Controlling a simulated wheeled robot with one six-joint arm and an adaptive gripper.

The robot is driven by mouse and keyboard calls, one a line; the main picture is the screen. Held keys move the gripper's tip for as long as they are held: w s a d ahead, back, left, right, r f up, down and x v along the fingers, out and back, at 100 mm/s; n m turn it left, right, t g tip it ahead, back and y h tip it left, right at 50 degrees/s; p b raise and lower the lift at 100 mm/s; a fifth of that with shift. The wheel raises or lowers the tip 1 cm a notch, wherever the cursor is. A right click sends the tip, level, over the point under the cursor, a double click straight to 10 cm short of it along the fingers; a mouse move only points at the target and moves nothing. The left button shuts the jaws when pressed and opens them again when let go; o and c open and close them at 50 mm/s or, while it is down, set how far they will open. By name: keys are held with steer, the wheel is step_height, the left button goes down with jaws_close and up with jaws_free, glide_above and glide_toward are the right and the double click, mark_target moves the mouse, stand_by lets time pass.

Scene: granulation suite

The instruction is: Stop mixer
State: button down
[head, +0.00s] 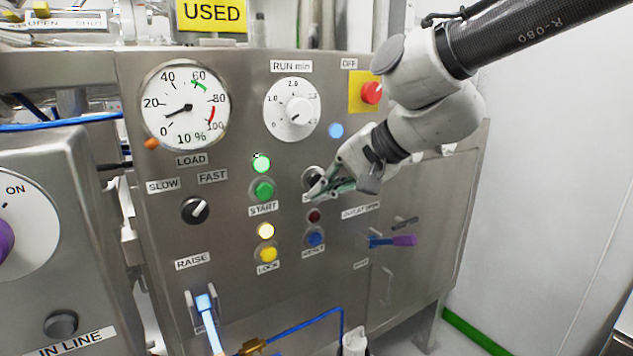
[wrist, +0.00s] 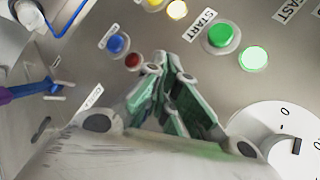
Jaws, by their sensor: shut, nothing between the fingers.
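The mixer's steel control panel (head: 340,265) fills the middle of the head view. A dark round button (head: 314,175) sits right of the green START button (head: 263,190); its label is mostly covered by my gripper, with only a first "S" legible. My gripper (head: 317,192) is shut and empty, its green-grey fingertips in front of the dark button's lower part. I cannot tell whether they touch it. In the wrist view the fingers (wrist: 168,72) hide that button. A green lamp (head: 262,163) above START is lit; it also glows in the wrist view (wrist: 254,58).
A red OFF knob (head: 371,93) on a yellow plate is beside my arm. A dark red lamp (head: 314,216) and blue RESET button (head: 314,237) sit below my fingers. A blue-purple handle (head: 393,240) sticks out at lower right. The load dial (head: 186,106) reads low.

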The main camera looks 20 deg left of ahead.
steer(key=shift+w+a, duration=0.25)
steer(key=shift+w+a, duration=0.25)
steer(key=shift+a, duration=0.05)
stand_by(0.8)
stand_by(0.3)
steer(key=shift+s+d, duration=0.55)
steer(key=shift+d, duration=0.1)
steer(key=s+d, duration=0.3)
steer(key=shift+s+d, duration=0.15)
steer(key=shift+d, duration=0.25)
stand_by(0.8)
